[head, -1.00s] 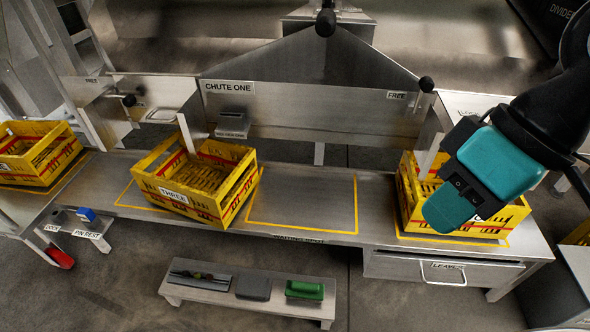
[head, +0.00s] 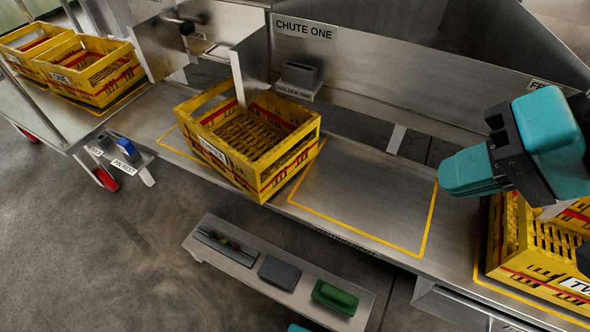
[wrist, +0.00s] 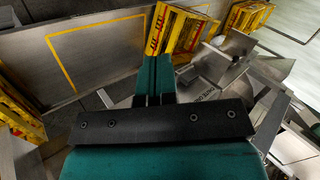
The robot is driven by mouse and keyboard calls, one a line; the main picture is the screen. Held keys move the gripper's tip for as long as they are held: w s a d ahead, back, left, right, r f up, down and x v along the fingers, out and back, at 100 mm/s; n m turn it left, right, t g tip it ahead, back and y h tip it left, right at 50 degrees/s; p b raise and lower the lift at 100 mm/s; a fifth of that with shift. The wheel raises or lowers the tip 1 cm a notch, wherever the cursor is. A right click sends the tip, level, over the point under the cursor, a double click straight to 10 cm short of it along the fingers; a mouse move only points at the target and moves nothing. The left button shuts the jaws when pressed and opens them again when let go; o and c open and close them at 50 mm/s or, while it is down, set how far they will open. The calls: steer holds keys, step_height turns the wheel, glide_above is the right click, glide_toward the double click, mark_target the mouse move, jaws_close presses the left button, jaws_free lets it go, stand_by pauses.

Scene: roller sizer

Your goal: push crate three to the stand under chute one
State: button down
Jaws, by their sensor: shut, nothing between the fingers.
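Crate three (head: 212,149), a yellow plastic crate with red stripes, stands slightly turned on the steel bench. It covers part of the left yellow outline (head: 186,151) and its right side reaches the edge of the empty middle outline (head: 423,236). The chute one sign (head: 303,29) is on the panel behind. I cannot tell which outline is the stand under chute one. My gripper (head: 446,174) is shut and empty, pointing left, to the right of crate three and apart from it. In the wrist view, my fingers (wrist: 153,72) point toward a yellow crate (wrist: 180,32), apparently crate three.
Crate two (head: 530,255) stands right of my gripper. Two yellow crates (head: 90,72) stand at far left. A holder (head: 300,76) hangs under the sign. A low shelf (head: 215,258) with blocks stands in front. The middle outline is mostly clear.

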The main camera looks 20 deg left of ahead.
steer(key=w+a+f+m+y+b, duration=0.2)
steer(key=a+f+m+y+b, duration=0.1)
steer(key=a+f+m+b, duration=0.25)
steer(key=w+a+f+m+y+b, duration=0.2)
steer(key=a+f+m+y+b, duration=0.15)
steer(key=f+b, duration=0.35)
steer(key=m+t+y+b, duration=0.3)
steer(key=m+t+b, duration=0.3)
steer(key=m+b, duration=0.7)
glide_toward(286, 150)
steer(key=shift+w+a+r+m+h+p, duration=0.1)
steer(key=shift+w+a+m+p, duration=0.35)
steer(key=shift+a+p, duration=1.45)
steer(key=shift+w+a+m+h+p, duration=0.1)
steer(key=shift+w+a+m+p, duration=0.35)
steer(key=shift+p, duration=2.9)
steer(key=shift+w+a+r+m+h+p, duration=0.1)
steer(key=shift+w+a+m+p, duration=0.25)
steer(key=shift+a+p, duration=1.6)
steer(key=shift+d+p, duration=0.7)
steer(key=shift+p, duration=0.05)
